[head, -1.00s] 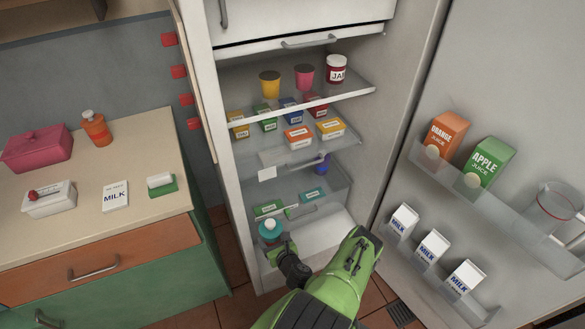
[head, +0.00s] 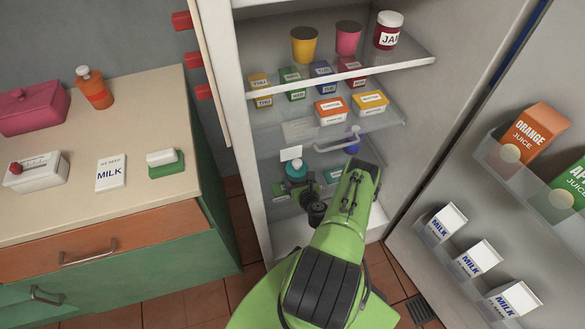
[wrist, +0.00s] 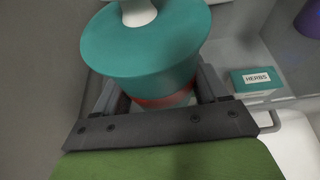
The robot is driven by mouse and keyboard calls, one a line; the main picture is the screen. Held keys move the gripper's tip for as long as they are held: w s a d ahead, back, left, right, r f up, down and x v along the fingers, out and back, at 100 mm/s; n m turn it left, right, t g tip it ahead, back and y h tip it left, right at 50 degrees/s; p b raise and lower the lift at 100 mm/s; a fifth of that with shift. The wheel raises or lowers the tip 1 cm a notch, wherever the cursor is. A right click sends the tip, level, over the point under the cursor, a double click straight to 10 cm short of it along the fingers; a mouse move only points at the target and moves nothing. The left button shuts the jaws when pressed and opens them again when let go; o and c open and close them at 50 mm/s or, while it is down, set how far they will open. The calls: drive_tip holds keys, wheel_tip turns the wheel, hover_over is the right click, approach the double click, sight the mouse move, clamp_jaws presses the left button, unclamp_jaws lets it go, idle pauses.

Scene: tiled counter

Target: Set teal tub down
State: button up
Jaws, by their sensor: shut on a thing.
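The teal tub (head: 296,167) has a wide teal lid with a pale knob and a red band low on its side. It also fills the upper middle of the wrist view (wrist: 140,50), upright or nearly so. My gripper (head: 313,208) reaches into the lower part of the open fridge (head: 254,120), and in the wrist view its fingers (wrist: 160,100) are shut on the tub from both sides. The tub's underside is hidden, so I cannot tell whether it touches a surface.
A teal herbs box (wrist: 257,80) stands right of the tub. Above it, a shelf (head: 345,122) holds several small boxes. The open door with milk cartons (head: 440,224) is on the right. A counter (head: 140,130) with a milk note is on the left.

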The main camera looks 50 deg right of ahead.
drive_tip(key=w+d, duration=0.1)
drive_tip(key=w, duration=0.1)
drive_tip(key=w+d+b, duration=0.1)
drive_tip(key=w, duration=0.2)
drive_tip(key=w+d+b, duration=0.1)
drive_tip(key=w+d, duration=0.1)
drive_tip(key=shift+w, duration=0.2)
drive_tip(key=shift+w+d+f+b, duration=0.1)
drive_tip(key=shift+f+b, duration=0.1)
drive_tip(key=shift+b, duration=0.15)
wheel_tip(320, 180, down, 3)
drive_tip(key=shift+f+b, duration=0.1)
drive_tip(key=shift+b, duration=0.7)
drive_tip(key=o, duration=1.2)
drive_tip(key=shift+o, duration=0.2)
drive_tip(key=p+v, duration=0.6)
drive_tip(key=v, duration=0.6)
drive_tip(key=shift+w+p, duration=0.1)
drive_tip(key=shift+p, duration=0.3)
